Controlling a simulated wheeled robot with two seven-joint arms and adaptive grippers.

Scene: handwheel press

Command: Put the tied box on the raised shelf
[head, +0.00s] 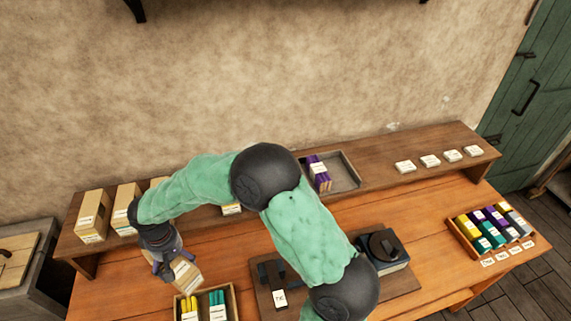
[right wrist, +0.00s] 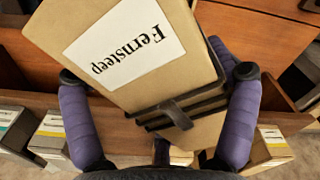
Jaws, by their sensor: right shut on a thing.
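The tied box (head: 187,276) is tan with a white label and hangs tilted at the left of the table, in front of the raised shelf (head: 385,160). In the right wrist view the box (right wrist: 130,85) reads "Fernsteep" upside down and has dark bands near its lower end. My right gripper (head: 164,262) is shut on it, with a purple finger on each side. The wooden shelf runs along the back of the table. My arm hides part of its middle. My left gripper is not in view.
Similar tan boxes (head: 93,216) stand on the shelf's left part. A tray (head: 345,170) with purple bundles and several white cards lie farther right on it. A crate of coloured bundles (head: 463,236), a black press (head: 383,246) and a small tray (head: 233,300) stand on the table.

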